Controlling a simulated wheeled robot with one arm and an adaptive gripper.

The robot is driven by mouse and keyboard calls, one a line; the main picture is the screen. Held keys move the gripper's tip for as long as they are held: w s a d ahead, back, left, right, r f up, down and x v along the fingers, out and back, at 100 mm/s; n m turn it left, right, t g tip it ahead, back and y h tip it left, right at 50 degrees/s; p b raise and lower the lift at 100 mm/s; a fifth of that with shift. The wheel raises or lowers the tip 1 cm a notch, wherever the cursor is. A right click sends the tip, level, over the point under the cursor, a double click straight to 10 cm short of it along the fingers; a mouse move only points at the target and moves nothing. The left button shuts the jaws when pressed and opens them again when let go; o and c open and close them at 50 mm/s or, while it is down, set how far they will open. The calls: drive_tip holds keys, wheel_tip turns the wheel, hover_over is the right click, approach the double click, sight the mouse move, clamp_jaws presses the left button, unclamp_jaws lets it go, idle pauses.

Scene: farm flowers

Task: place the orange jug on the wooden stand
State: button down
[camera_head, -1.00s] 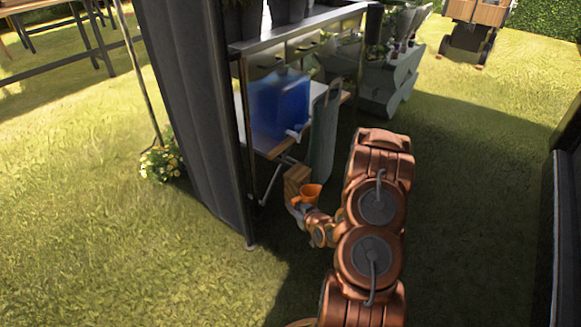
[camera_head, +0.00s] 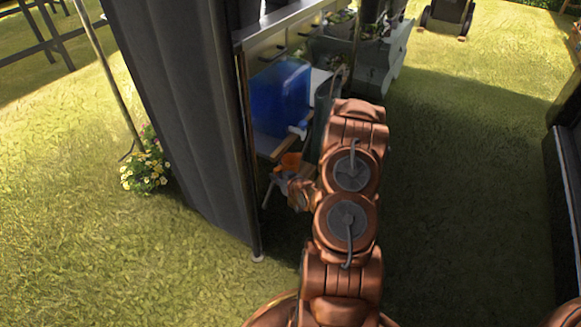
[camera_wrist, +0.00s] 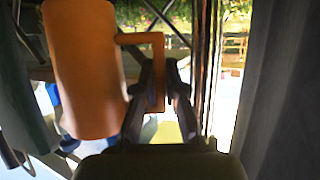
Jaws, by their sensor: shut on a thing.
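The orange jug (camera_head: 291,160) is in front of the wooden-edged table, below and near the blue container's white tap. My gripper (camera_head: 287,180) is at the jug, partly hidden by my arm. In the wrist view the orange jug (camera_wrist: 82,65) fills the upper left, and my gripper (camera_wrist: 162,88) is shut on its handle. The jug is held off the ground, and its lower part is hidden in the head view. I cannot pick out the wooden stand clearly in either view now.
A blue container (camera_head: 281,97) stands on the table (camera_head: 275,147). A dark panel (camera_head: 190,115) stands close on the left. Flowers (camera_head: 146,170) grow beyond it.

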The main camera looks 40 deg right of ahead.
sight(290, 161)
drive_tip(key=w+d+f+b, duration=0.2)
drive_tip(key=d, duration=0.3)
drive_tip(key=w+d+f+b, duration=0.2)
drive_tip(key=d, duration=0.3)
drive_tip(key=shift+w+d+f, duration=0.15)
drive_tip(key=shift+w+f, duration=0.2)
drive_tip(key=c, duration=1.2)
unclamp_jaws()
drive_tip(key=shift+f, duration=0.1)
drive_tip(key=shift+c, duration=0.2)
